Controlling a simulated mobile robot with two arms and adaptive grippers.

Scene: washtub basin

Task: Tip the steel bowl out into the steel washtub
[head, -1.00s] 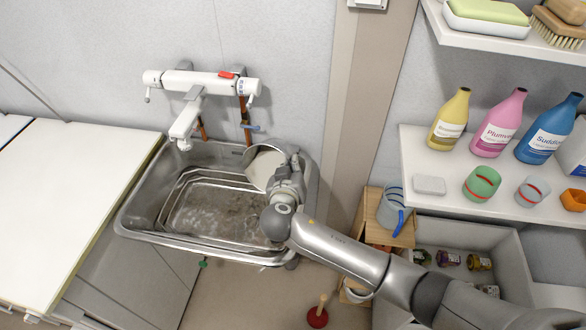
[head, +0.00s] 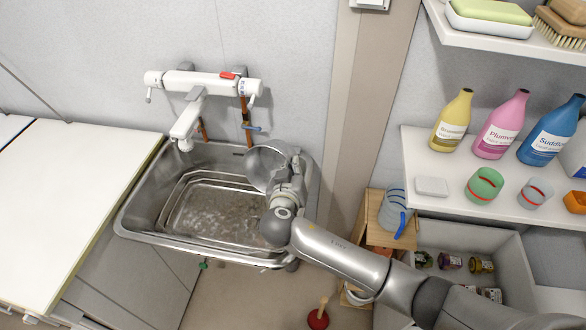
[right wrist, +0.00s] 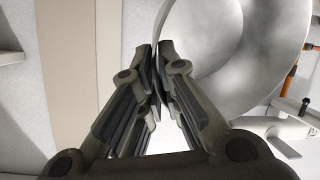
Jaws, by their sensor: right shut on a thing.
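The steel washtub (head: 146,200) is a rectangular basin below the wall tap, with stepped lines inside and a mottled, wet-looking bottom. My right gripper (head: 291,166) is above its back right corner, shut on the rim of the steel bowl (head: 260,166). The bowl is steeply tilted over the tub, its inside facing the head camera and looking bare grey. In the right wrist view my fingers (right wrist: 157,58) are closed together at the bowl's edge, and the bowl (right wrist: 222,62) fills the upper right. My left gripper is not in view.
A white tap (head: 187,125) with pipes hangs over the tub's back left. A white counter (head: 65,205) lies left. A plunger (head: 318,316) stands on the floor.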

